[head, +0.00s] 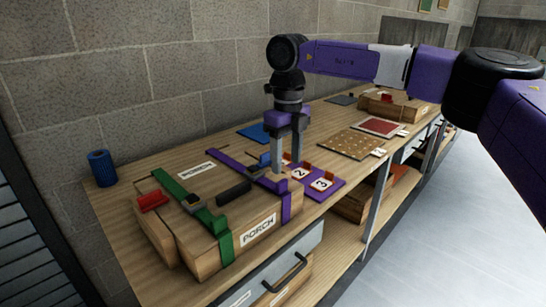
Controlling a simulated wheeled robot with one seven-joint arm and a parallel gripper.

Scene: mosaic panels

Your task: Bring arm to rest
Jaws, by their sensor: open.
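My arm, purple and black, reaches in from the right in the head view. My gripper (282,168) points down over the workbench, just behind the purple strap on the wooden box labelled PORCH (258,228). Its two grey fingers are apart, and I see nothing held between them. Whether the fingertips touch anything below cannot be told. The box has a green strap (196,205) and a purple strap (240,172) over it, with a dark handle (234,191) between them.
A purple plate with numbered tags (318,188) lies right of the gripper. Beyond are a blue mat (254,133), a dotted board (350,143), a red panel (381,127) and another wooden box (395,105). A blue cylinder (102,168) stands at left. A block wall runs behind.

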